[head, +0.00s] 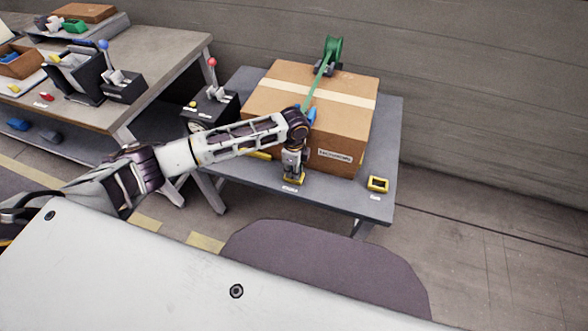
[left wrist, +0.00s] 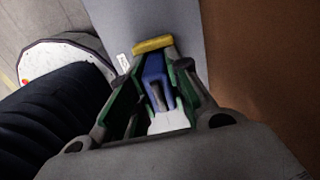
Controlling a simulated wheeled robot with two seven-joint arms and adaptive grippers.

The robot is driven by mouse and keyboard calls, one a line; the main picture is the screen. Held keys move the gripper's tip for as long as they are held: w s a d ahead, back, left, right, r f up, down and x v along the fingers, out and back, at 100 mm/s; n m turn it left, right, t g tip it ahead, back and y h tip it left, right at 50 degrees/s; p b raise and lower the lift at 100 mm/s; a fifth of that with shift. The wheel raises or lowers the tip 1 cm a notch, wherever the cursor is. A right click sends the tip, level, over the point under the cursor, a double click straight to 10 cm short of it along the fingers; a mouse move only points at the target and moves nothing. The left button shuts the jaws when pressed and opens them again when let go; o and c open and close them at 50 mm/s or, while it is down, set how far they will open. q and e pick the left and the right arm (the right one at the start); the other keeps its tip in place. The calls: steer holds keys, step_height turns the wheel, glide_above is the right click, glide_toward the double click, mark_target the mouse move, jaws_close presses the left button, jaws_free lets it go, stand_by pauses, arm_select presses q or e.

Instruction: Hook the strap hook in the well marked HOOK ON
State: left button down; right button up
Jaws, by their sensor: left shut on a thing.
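My left gripper (head: 293,170) points down in front of the cardboard box, low over a yellow-rimmed well (head: 293,180) at the table's front edge. In the left wrist view the gripper (left wrist: 155,85) is shut on a blue piece (left wrist: 154,70), seemingly the strap hook. The yellow rim (left wrist: 152,44) shows just beyond its tip; I cannot tell whether they touch. A green strap (head: 318,82) runs from a green reel (head: 334,47) over the box towards my wrist. A second yellow well (head: 377,184) stands at the right. My right gripper is out of view.
The cardboard box (head: 353,110) fills most of the grey table (head: 392,140), close behind my gripper. A black lever box with a red knob (head: 212,63) stands at the left. A workbench (head: 170,52) with trays is further left. The table's front right is mostly clear.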

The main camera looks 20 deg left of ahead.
arm_select(q)
steer(key=shift+w+r+p, duration=0.15)
steer(key=shift+r+p, duration=0.05)
steer(key=shift+p, duration=0.2)
stand_by(0.8)
steer(key=c, duration=1.7)
jaws_free()
steer(key=o, duration=0.4)
steer(key=shift+o, duration=0.2)
steer(key=shift+f, duration=0.1)
step_height(320, 180, up, 12)
